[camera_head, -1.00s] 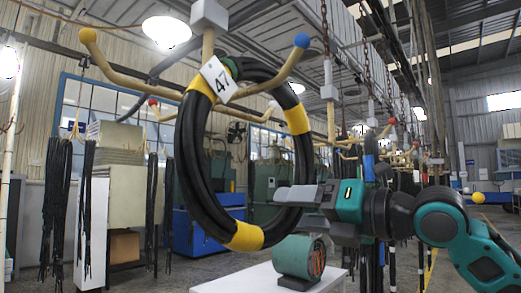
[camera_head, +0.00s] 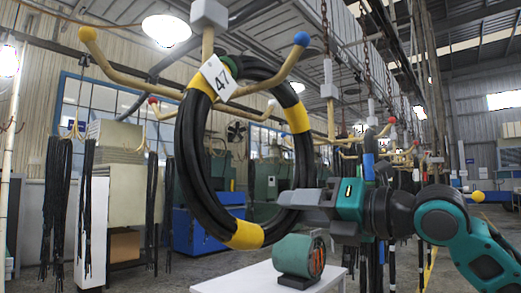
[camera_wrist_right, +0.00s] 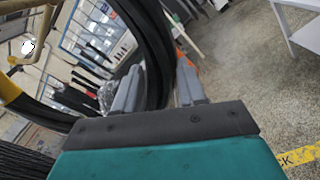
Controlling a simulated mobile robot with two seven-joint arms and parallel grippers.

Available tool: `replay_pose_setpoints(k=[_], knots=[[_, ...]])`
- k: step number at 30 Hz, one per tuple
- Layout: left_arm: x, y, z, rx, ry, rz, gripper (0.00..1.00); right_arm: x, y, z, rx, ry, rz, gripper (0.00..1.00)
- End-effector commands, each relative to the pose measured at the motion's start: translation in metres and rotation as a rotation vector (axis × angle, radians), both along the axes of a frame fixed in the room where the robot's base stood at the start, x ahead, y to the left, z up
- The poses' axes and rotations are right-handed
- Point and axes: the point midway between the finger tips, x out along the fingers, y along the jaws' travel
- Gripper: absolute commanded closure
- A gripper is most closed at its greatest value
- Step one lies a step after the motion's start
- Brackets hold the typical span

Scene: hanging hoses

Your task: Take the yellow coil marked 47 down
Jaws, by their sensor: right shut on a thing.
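The coil marked 47 (camera_head: 193,160) is a thick ring of black hose with yellow bands and a white tag (camera_head: 219,78). It hangs on a tan hook rack (camera_head: 130,77) with yellow and blue ball ends. My right gripper (camera_head: 292,199) reaches in from the right and is shut on the coil at its lower right side. In the right wrist view the black hose (camera_wrist_right: 156,50) passes between the two grey fingers of my right gripper (camera_wrist_right: 160,92). The coil still rests on the rack. My left gripper is not in view.
A green motor (camera_head: 299,256) stands on a white table (camera_head: 250,281) below the coil. Black hanging hoses (camera_head: 55,205) are at the left. More hooks with red ball ends (camera_head: 391,121) hang behind. Open floor lies at the far right.

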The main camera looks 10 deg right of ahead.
Motion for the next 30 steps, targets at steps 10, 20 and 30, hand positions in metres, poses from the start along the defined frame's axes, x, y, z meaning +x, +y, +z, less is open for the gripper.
replay_pose_setpoints(k=[10,20,30], knots=[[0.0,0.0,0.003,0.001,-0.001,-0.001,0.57,0.0,0.0,0.009,0.003,-0.004,0.0,1.0],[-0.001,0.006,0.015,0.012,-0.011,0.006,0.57,-0.001,0.0,0.071,0.005,-0.007,0.001,1.0],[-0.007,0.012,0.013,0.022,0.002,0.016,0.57,-0.001,0.0,0.102,0.004,-0.004,0.001,1.0]])
